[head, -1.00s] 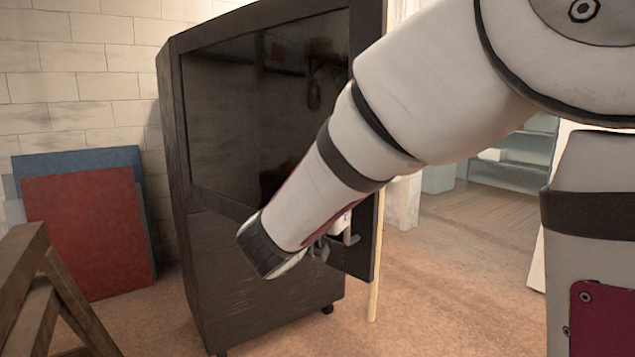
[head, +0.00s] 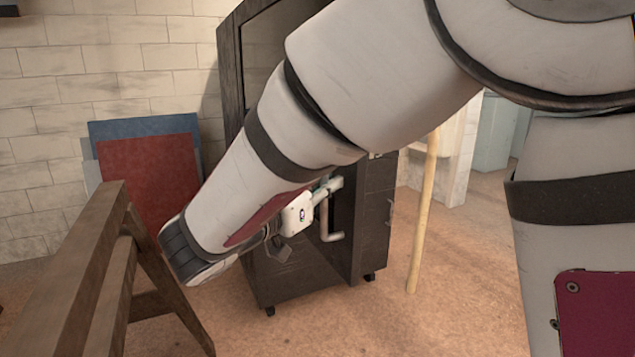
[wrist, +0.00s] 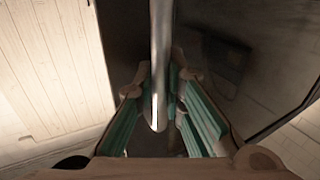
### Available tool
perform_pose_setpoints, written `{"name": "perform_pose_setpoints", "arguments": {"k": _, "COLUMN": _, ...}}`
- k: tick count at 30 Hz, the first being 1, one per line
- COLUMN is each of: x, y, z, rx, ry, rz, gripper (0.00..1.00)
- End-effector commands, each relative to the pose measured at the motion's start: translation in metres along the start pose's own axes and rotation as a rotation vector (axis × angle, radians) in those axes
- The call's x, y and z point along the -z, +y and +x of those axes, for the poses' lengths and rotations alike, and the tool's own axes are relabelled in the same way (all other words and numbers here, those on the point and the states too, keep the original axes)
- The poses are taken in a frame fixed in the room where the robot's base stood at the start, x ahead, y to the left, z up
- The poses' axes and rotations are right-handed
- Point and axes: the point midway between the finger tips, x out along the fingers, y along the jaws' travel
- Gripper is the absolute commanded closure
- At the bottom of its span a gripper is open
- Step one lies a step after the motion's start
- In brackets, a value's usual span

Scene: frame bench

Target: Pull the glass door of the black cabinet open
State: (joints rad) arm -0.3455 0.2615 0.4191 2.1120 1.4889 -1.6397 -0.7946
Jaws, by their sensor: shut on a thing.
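The black cabinet (head: 300,277) stands mid-picture in the head view, with its glass door (head: 262,48) partly behind my arm. My arm hides most of the door, so how far it stands open is hard to judge. My gripper (head: 326,188) is at the door's metal handle (head: 331,232), whose bent lower end hangs below the fingers. In the wrist view the handle (wrist: 160,40) is a bright bar running between the teal-padded fingers of my gripper (wrist: 158,88), which is shut on it. The dark door glass (wrist: 215,50) lies to the right there.
A wooden trestle (head: 85,270) stands close at the lower left. Red (head: 150,170) and blue (head: 145,126) panels lean on the block wall. A pale pole (head: 422,215) stands right of the cabinet. Brown floor is free at the lower middle and right.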

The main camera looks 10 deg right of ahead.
Motion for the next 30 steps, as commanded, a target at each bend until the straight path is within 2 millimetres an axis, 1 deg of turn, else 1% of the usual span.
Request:
{"name": "perform_pose_setpoints", "arguments": {"k": 1, "x": 0.0, "y": 0.003, "z": 0.0, "rx": -0.007, "ry": 0.001, "rz": -0.003, "gripper": 1.0}}
{"name": "perform_pose_setpoints", "arguments": {"k": 6, "x": 0.0, "y": 0.003, "z": 0.0, "rx": -0.006, "ry": 0.0, "rz": -0.003, "gripper": 1.0}}
{"name": "perform_pose_setpoints", "arguments": {"k": 7, "x": 0.0, "y": 0.003, "z": 0.0, "rx": -0.006, "ry": 0.0, "rz": -0.003, "gripper": 0.83}}
{"name": "perform_pose_setpoints", "arguments": {"k": 9, "x": 0.0, "y": 0.002, "z": 0.0, "rx": -0.005, "ry": 0.0, "rz": -0.003, "gripper": 0.69}}
{"name": "perform_pose_setpoints", "arguments": {"k": 18, "x": 0.0, "y": 0.001, "z": 0.0, "rx": -0.002, "ry": 0.0, "rz": -0.001, "gripper": 0.69}}
{"name": "perform_pose_setpoints", "arguments": {"k": 21, "x": 0.0, "y": 0.0, "z": -0.005, "rx": 0.001, "ry": 0.0, "rz": -0.001, "gripper": 0.69}}
{"name": "perform_pose_setpoints", "arguments": {"k": 23, "x": 0.0, "y": -0.001, "z": -0.011, "rx": 0.003, "ry": 0.0, "rz": 0.0, "gripper": 0.69}}
{"name": "perform_pose_setpoints", "arguments": {"k": 25, "x": 0.0, "y": 0.0, "z": -0.021, "rx": 0.003, "ry": 0.0, "rz": -0.001, "gripper": 0.69}}
{"name": "perform_pose_setpoints", "arguments": {"k": 30, "x": 0.0, "y": -0.001, "z": -0.056, "rx": 0.005, "ry": 0.0, "rz": 0.0, "gripper": 0.69}}
